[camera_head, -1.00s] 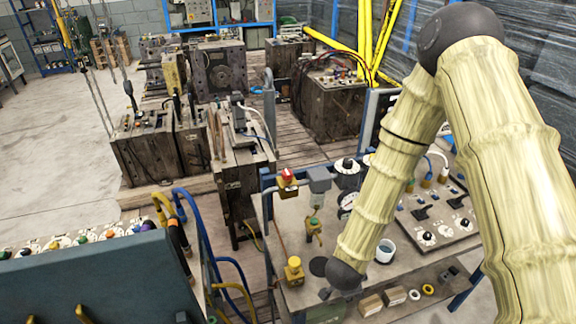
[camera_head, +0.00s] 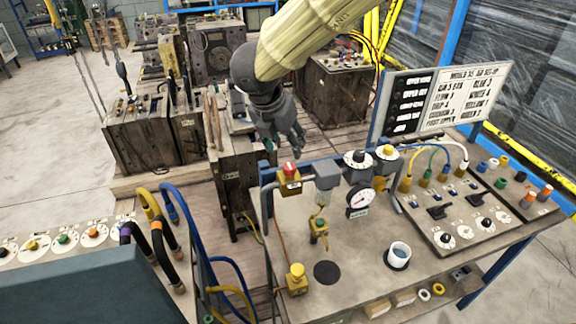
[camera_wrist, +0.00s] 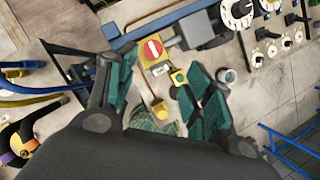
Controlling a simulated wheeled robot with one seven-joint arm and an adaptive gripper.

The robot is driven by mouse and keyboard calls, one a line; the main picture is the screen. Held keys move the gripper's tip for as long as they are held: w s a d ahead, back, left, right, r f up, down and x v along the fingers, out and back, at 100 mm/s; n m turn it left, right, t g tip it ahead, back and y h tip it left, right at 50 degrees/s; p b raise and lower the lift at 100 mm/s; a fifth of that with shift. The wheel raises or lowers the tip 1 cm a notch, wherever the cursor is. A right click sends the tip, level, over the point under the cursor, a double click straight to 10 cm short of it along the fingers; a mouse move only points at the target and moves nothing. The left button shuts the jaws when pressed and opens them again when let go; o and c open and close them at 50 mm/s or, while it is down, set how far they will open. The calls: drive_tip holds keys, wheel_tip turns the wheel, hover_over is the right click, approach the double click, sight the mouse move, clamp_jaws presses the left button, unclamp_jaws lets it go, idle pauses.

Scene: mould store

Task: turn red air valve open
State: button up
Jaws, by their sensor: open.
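The red air valve (camera_head: 289,169) is a red round knob with a white bar, on a yellow body at the back left of the grey bench panel. In the wrist view the red knob (camera_wrist: 152,48) faces the camera, just beyond the fingertips and between them, slightly to the left of centre. My gripper (camera_head: 287,143) is open and empty, hanging above and just behind the valve in the head view. Its teal-padded fingers (camera_wrist: 158,85) spread apart in the wrist view. I see no contact with the knob.
A grey filter (camera_head: 326,178) stands right beside the valve, with a pressure gauge (camera_head: 360,200) and dials further right. A yellow-green fitting (camera_head: 319,232), a yellow fitting (camera_head: 296,279) and a cup (camera_head: 398,256) sit nearer. Blue hoses (camera_head: 192,235) run at left.

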sight(289, 166)
drive_tip(key=shift+m, duration=0.4)
drive_tip(key=x, duration=0.3)
drive_tip(key=p+x, duration=0.1)
drive_tip(key=x, duration=0.3)
drive_tip(key=a+p+x, duration=0.1)
drive_tip(key=x, duration=0.3)
drive_tip(key=shift+w, duration=0.1)
drive_tip(key=shift+c, duration=0.3)
drive_tip(key=c, duration=0.9)
